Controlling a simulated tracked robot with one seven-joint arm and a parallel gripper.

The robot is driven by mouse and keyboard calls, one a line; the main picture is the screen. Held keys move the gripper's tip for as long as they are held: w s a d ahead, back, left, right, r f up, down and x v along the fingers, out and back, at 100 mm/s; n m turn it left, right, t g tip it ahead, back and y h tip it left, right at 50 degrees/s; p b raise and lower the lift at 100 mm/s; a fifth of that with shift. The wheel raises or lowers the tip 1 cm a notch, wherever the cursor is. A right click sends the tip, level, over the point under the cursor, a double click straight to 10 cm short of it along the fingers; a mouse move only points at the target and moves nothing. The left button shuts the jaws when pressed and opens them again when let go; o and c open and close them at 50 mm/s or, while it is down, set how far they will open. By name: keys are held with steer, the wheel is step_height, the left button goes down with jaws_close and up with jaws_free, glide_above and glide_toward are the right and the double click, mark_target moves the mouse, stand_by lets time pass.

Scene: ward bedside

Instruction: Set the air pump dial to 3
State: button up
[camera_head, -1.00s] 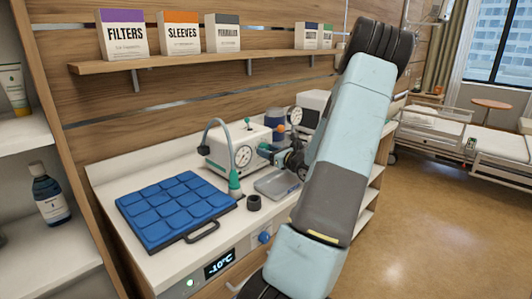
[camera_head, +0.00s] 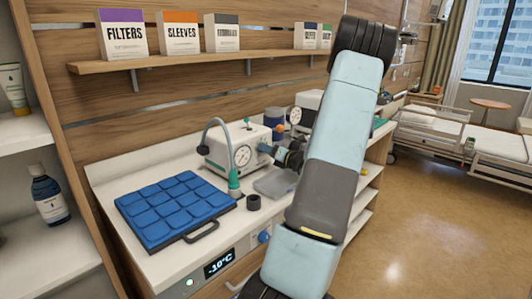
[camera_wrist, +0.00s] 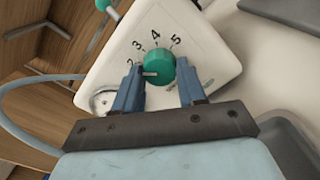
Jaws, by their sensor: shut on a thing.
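The air pump (camera_head: 222,152) is a white box on the counter, with a round gauge and a grey hose, in the head view. Its green dial (camera_wrist: 160,72) shows in the wrist view, with printed numbers 2 to 5 around it. The dial's white mark points left, close to the 2, which is partly hidden by a finger; it is not at the 3. My gripper (camera_wrist: 159,66) has one blue finger on each side of the dial and is shut on it. In the head view my gripper (camera_head: 268,149) is at the pump's right side.
A clear tray (camera_head: 274,183) lies below my wrist. A shelf (camera_head: 200,58) with boxes hangs above.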

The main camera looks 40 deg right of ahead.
steer(key=shift+m, duration=4.1)
steer(key=shift+d, duration=0.1)
steer(key=o, duration=1.1)
steer(key=shift+c, duration=0.2)
steer(key=s, duration=1.3)
steer(key=shift+s+d, duration=0.35)
steer(key=shift+d, duration=0.1)
steer(key=shift+f, duration=0.1)
